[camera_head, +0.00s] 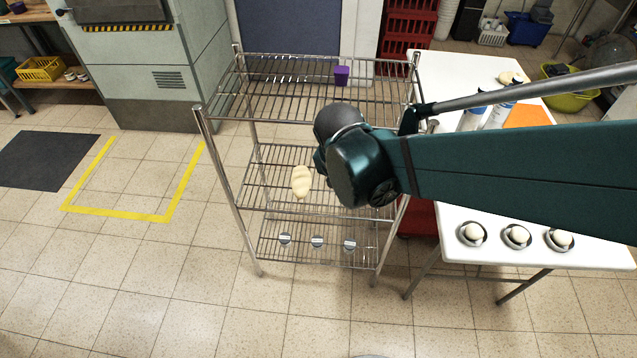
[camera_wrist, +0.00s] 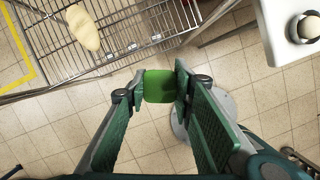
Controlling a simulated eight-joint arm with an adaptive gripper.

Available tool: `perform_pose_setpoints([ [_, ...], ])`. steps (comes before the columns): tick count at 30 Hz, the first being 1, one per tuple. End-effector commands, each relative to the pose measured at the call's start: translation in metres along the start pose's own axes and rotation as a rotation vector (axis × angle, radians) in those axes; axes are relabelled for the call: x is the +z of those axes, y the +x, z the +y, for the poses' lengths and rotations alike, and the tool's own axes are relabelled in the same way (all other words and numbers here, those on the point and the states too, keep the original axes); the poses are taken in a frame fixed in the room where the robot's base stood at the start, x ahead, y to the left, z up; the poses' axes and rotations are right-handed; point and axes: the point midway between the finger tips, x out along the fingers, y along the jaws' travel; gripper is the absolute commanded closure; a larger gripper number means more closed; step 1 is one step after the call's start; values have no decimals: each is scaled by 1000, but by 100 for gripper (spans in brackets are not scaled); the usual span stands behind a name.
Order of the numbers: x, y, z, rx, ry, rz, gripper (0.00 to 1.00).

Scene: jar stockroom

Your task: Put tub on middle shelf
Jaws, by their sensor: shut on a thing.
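In the wrist view, my gripper (camera_wrist: 160,80) is shut on a green tub (camera_wrist: 160,90), with a finger on each side of it. In the head view, my own arm and wrist hide the gripper and the tub. The wire shelf rack (camera_head: 213,150) has three levels. The middle shelf (camera_head: 270,160) carries a pale bread loaf (camera_head: 302,182) near its middle, and my wrist covers its right part. The loaf and the rack's wires also show at the upper left of the wrist view. The tub appears past the rack's front edge in the wrist view; its height against the shelf is unclear.
A purple cup (camera_head: 342,75) stands on the top shelf (camera_head: 290,95). Three small grey-and-white items (camera_head: 317,242) sit on the bottom shelf. A white table (camera_head: 450,225) at right holds three bowls with round pale things, bottles and an orange sheet. The middle shelf's left part looks clear.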

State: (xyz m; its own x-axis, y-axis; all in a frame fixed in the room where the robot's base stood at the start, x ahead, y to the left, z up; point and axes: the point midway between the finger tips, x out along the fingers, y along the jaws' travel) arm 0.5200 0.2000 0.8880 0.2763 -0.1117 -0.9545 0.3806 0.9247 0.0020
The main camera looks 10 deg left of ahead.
Motion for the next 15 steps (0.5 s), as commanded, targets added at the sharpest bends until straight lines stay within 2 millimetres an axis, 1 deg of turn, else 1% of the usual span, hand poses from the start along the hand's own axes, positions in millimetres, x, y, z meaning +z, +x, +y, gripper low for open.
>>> perform_pose_setpoints([
  [1,-2,9,0,0,0,0,87],
  [6,-11,38,0,0,0,0,87],
  [15,-25,82,0,0,0,0,87],
])
